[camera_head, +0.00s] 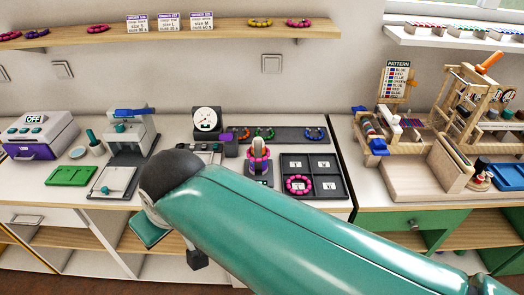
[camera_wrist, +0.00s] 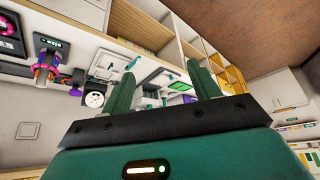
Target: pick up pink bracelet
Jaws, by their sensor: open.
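A pink bracelet (camera_head: 298,185) lies flat in the lower left compartment of a dark divided tray (camera_head: 315,198). Another pink bracelet (camera_head: 258,158) sits around a pale upright post on a small stand, left of the tray. In the wrist view, the tray bracelet (camera_wrist: 7,29) shows at the left edge, and the post with pink on it (camera_wrist: 41,72) is below it. My gripper (camera_wrist: 164,88) is open and empty, its two green fingers spread apart. It is away from both bracelets. In the head view my arm hides most of it.
A dial device (camera_head: 207,121), a lever press (camera_head: 128,135) and a green tray (camera_head: 72,176) stand on the counter. My arm crosses in front of the counter.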

